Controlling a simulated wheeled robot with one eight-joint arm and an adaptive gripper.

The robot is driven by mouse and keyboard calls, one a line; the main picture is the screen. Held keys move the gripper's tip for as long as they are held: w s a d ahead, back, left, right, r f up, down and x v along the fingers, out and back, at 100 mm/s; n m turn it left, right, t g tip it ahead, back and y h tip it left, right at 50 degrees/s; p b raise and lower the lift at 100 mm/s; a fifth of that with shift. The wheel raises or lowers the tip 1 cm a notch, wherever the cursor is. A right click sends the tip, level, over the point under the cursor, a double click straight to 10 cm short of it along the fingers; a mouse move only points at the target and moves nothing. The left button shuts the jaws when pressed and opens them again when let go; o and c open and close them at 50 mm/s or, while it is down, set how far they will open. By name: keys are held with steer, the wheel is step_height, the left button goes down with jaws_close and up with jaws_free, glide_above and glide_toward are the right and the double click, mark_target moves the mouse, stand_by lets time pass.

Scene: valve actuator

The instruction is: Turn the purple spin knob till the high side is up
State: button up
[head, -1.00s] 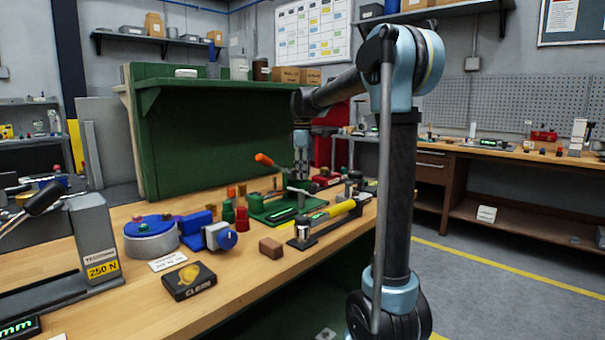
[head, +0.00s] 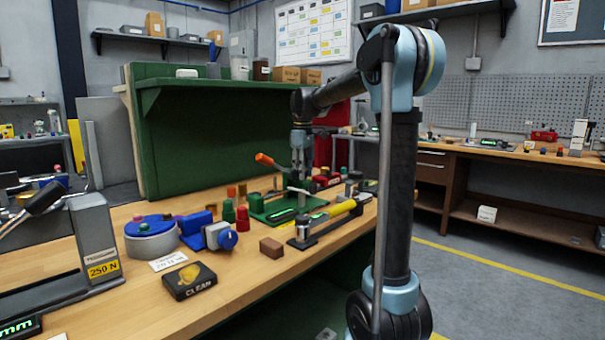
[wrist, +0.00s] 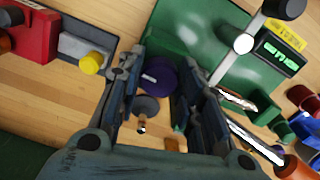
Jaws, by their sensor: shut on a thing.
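The purple spin knob (wrist: 161,73) shows in the wrist view between my fingers, near the fingertips. My gripper (wrist: 160,84) is shut on it, with one finger on each side. The fingers cover parts of its sides, and I cannot tell which of its sides is high. In the head view, my gripper (head: 302,168) points down at the far part of the bench, by the green fixture (head: 262,209). The knob cannot be made out there.
A grey round part (wrist: 146,108) sits just below the knob in the wrist view. A green plate (wrist: 190,28) with a lit display (wrist: 277,53) and a metal lever lies to the right. A red block (wrist: 30,35) and a yellow knob (wrist: 91,64) are at left.

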steer(key=shift+w, duration=0.15)
steer(key=o, duration=1.1)
steer(key=shift+c, duration=0.2)
steer(key=shift+r, duration=3.95)
